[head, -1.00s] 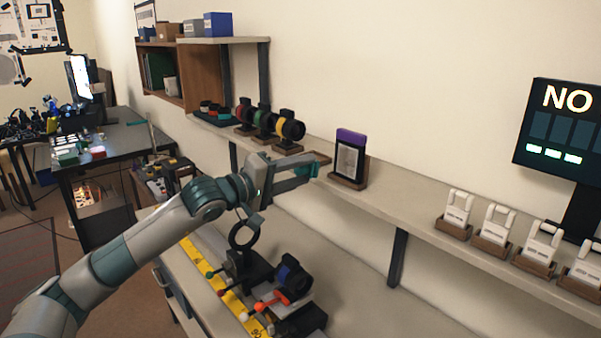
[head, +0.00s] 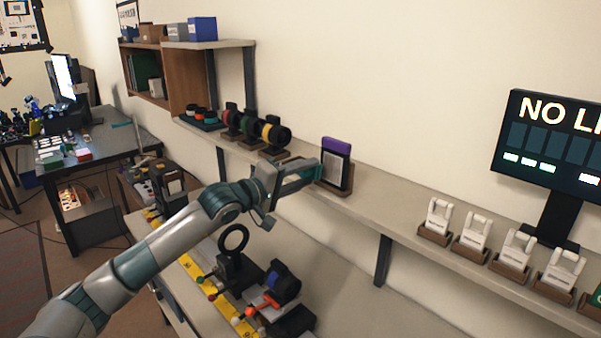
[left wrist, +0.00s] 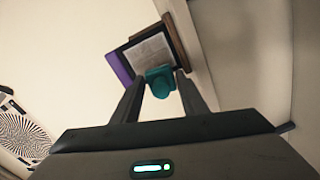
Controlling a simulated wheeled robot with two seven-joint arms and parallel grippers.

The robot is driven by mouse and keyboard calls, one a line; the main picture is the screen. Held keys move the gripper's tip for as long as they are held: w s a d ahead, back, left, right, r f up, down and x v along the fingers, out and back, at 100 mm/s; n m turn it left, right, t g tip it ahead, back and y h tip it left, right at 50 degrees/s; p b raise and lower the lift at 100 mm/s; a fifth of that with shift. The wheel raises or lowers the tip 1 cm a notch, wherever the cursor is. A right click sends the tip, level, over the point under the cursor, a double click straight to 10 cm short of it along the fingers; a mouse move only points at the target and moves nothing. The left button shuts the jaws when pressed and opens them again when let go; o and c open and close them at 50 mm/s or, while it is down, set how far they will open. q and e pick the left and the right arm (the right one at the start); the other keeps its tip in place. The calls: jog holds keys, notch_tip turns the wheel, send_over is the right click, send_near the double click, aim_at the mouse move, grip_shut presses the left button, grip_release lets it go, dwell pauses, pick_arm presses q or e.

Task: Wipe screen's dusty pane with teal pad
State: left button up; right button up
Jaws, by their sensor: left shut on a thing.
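The screen (head: 336,161) stands upright in a wooden holder on the wall shelf. It has a purple top, a dark frame and a pale grey pane, which shows tilted in the left wrist view (left wrist: 147,52). My left gripper (head: 314,170) is shut on the teal pad (left wrist: 160,82), which sits between the fingertips. The pad is in front of the pane and overlaps its lower part in the left wrist view; I cannot tell whether they touch. In the head view the pad is mostly hidden by the fingers. My right gripper is not in view.
Ringed lens parts (head: 272,134) stand on the shelf (head: 385,190) left of the screen. Several white items in wooden holders (head: 474,232) and a dark display (head: 550,140) are to the right. A lens rig (head: 236,266) stands on the bench below. The shelf just right of the screen is clear.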

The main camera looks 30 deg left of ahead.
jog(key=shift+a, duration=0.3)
pick_arm(q)
jog(key=shift+w+d, duration=0.15)
jog(key=shift+w, duration=0.4)
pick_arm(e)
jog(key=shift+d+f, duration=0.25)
pick_arm(q)
jog(key=shift+w+d+f+b, duration=0.1)
jog(key=shift+w+d+b, duration=0.05)
jog(key=shift+w+b, duration=0.3)
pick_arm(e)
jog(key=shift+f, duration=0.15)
pick_arm(q)
jog(key=shift+s+d+f+b, duration=0.1)
jog(key=shift+s+d+b, duration=0.1)
jog(key=shift+d+b, duration=0.25)
jog(key=shift+s+d+b, duration=0.2)
jog(key=shift+d+b, duration=0.05)
jog(key=shift+d, duration=0.25)
jog(key=shift+s+d+b, duration=0.3)
jog(key=shift+d, duration=0.4)
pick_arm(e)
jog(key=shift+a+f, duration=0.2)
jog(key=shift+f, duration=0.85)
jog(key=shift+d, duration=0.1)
